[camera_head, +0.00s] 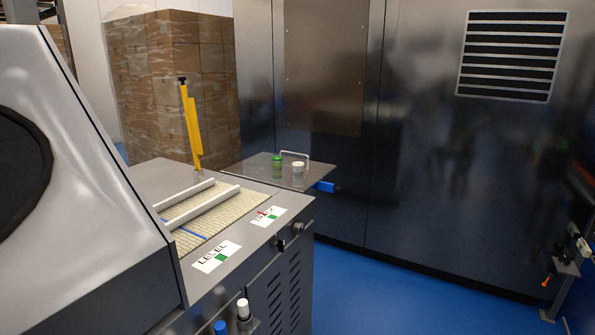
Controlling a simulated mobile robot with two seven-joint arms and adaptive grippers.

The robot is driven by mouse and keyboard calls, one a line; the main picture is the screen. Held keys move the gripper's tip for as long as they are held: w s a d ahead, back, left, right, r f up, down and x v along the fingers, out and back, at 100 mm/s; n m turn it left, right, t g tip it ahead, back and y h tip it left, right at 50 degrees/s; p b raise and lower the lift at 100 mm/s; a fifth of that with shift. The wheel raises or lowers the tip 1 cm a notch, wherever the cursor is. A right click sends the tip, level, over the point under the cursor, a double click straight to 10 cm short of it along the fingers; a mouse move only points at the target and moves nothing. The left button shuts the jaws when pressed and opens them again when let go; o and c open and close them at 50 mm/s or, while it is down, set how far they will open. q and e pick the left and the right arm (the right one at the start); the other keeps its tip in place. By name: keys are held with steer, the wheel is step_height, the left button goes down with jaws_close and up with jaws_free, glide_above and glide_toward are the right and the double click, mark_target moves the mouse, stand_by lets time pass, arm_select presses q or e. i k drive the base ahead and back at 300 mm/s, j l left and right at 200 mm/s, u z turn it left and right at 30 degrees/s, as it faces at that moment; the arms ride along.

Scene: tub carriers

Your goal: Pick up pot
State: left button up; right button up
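Two small pots stand upright on a thin grey shelf (240,167) beyond the machine's top. One pot has a green lid (277,159) and a see-through greenish body (277,172). The other pot (298,175) is pale with a whitish top and stands just to its right, apart from it. A pale curved handle (295,154) shows behind them. Neither of my grippers is in view, and nothing is seen touching the pots. What the pots hold is too small to tell.
A grey machine (90,200) with a ribbed belt (205,215), two rails and LEVEL and TRACK labels fills the left. A yellow upright (192,125) rises left of the shelf. Blue floor (390,285) is clear right of the machine.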

mark_target(298, 166)
steer(key=i+l+u, duration=0.1)
steer(key=i+l, duration=0.15)
steer(key=i+l+u, duration=0.1)
steer(key=i+l, duration=0.15)
steer(key=l, duration=0.2)
steer(key=i+l+u, duration=0.1)
steer(key=i+l, duration=0.4)
steer(key=l, duration=0.25)
steer(key=i+l+u, duration=0.15)
steer(key=l, duration=0.2)
steer(key=i+l+u, duration=0.1)
steer(key=i+l, duration=0.15)
steer(key=l, duration=0.15)
